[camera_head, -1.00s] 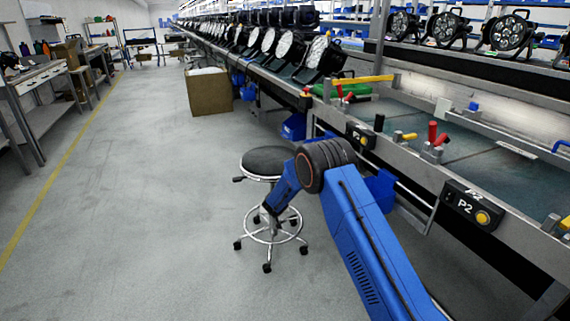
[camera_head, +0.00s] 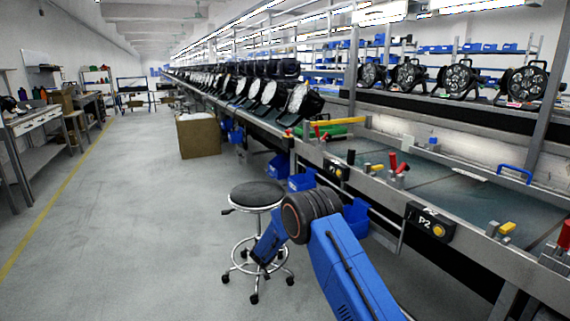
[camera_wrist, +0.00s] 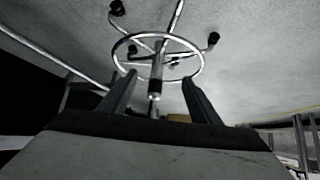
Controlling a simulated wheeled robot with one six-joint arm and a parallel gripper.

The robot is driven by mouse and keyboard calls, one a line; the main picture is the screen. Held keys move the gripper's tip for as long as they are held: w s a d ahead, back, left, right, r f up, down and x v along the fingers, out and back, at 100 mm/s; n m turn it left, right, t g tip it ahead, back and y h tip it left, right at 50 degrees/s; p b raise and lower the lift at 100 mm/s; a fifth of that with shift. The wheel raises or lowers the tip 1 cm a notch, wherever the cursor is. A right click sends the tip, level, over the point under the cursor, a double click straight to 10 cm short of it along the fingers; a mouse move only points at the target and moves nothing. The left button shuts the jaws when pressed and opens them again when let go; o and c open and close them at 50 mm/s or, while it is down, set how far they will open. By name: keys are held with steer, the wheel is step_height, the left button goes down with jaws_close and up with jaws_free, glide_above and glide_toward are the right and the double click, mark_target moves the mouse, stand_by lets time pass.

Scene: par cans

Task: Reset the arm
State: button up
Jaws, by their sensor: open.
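My blue arm reaches up from the bottom of the head view, bends at a dark round joint, and points down and left. My gripper (camera_head: 262,268) is at its end, low in front of the stool (camera_head: 257,196). In the wrist view my gripper (camera_wrist: 158,92) shows two dark fingers spread apart with nothing between them. The stool's chrome foot ring and legs (camera_wrist: 158,45) show beyond the fingers. In the head view the arm covers part of the stool's right side.
A long workbench (camera_head: 450,200) with clamps and a P2 control box (camera_head: 428,228) runs along the right. Par cans (camera_head: 300,103) line it. A cardboard box (camera_head: 198,135) stands on the floor. The aisle at left is clear.

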steer(key=s+d+r+m+t+h, duration=0.1)
steer(key=d+r, duration=0.7)
steer(key=r, duration=0.4)
steer(key=s+d+r+m+h, duration=0.1)
steer(key=s+d+r+h, duration=0.1)
steer(key=d+r, duration=0.75)
steer(key=s+d+r+m+g+h, duration=0.1)
steer(key=s+d+r+h, duration=0.1)
steer(key=s+d+r, duration=1.55)
steer(key=s+d+r+g, duration=0.1)
steer(key=s+d+r, duration=0.15)
steer(key=s, duration=0.55)
steer(key=s+d+r+g, duration=0.1)
steer(key=s+d+r, duration=0.15)
steer(key=s, duration=0.55)
steer(key=s+d+r+g, duration=0.15)
steer(key=s+d, duration=0.25)
steer(key=s, duration=0.4)
steer(key=s+a+f+y, duration=0.2)
steer(key=s, duration=1)
steer(key=s+a+f+n+y, duration=0.1)
steer(key=s+f, duration=0.1)
steer(key=s, duration=1)
steer(key=shift+a+g+y, duration=0.35)
steer(key=shift+y, duration=0.05)
steer(key=shift+s, duration=0.1)
